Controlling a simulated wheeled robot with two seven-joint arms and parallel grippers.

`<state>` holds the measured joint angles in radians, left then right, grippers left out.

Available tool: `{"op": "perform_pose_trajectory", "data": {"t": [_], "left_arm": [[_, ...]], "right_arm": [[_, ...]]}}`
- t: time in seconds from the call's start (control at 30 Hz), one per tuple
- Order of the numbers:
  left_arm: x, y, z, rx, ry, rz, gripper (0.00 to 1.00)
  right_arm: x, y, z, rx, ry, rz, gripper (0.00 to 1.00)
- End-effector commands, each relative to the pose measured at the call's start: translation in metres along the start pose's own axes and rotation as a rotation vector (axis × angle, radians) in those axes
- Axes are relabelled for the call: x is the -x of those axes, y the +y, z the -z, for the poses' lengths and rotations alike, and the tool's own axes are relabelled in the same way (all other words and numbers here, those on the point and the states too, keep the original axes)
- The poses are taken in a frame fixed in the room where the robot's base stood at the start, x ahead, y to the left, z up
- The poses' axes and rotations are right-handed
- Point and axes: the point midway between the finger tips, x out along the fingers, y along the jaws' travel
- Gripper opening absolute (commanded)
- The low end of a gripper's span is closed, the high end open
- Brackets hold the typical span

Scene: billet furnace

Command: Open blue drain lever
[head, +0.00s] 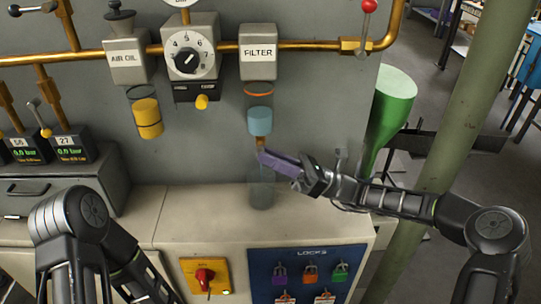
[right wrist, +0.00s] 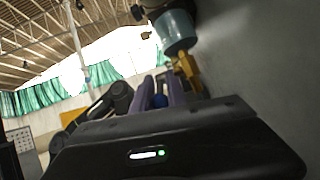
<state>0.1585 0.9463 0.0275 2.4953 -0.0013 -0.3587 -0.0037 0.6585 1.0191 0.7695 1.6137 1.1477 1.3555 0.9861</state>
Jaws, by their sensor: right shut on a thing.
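The filter unit (head: 258,60) hangs on the brass pipe, with a clear bowl holding blue liquid (head: 260,121). A brass drain fitting (head: 261,141) sits under the bowl; it also shows in the right wrist view (right wrist: 187,70). The blue drain lever's rounded knob (right wrist: 160,100) shows between my purple right fingers in the right wrist view. In the head view the fingers hide the lever. My right gripper (head: 268,158) is shut on the lever, just below the drain fitting. My left arm shows at the lower left, but its gripper is out of view.
A clear glass container (head: 262,195) stands on the pale ledge (head: 205,212) below the drain. The air oil unit (head: 125,60) and a dial regulator (head: 190,50) hang to the left. A green funnel shape (head: 392,105) is at the right. A blue lock board (head: 308,262) is below.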

Motion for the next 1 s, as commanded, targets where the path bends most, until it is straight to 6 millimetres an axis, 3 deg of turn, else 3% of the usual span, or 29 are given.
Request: {"op": "perform_pose_trajectory", "data": {"t": [0.6, 0.63, 0.7, 0.77, 1.0], "left_arm": [[-0.0018, -0.0007, 0.0000, 0.000, 0.000, 0.000, 0.36], [-0.0018, -0.0007, 0.0000, 0.000, 0.000, 0.000, 0.36], [-0.0018, -0.0007, 0.0000, 0.000, 0.000, 0.000, 0.36], [-0.0018, -0.0007, 0.0000, 0.000, 0.000, 0.000, 0.36], [-0.0018, -0.0007, 0.0000, 0.000, 0.000, 0.000, 0.36]], "right_arm": [[0.0002, -0.0007, 0.0016, 0.000, -0.075, -0.014, 0.00], [0.0003, -0.0007, 0.0016, 0.000, -0.075, -0.014, 0.19], [0.0002, -0.0006, 0.0016, 0.000, -0.075, -0.014, 0.24], [0.0002, -0.0006, 0.0016, 0.000, -0.075, -0.014, 0.29], [0.0002, -0.0005, 0.0017, 0.000, -0.074, -0.015, 0.30]]}}
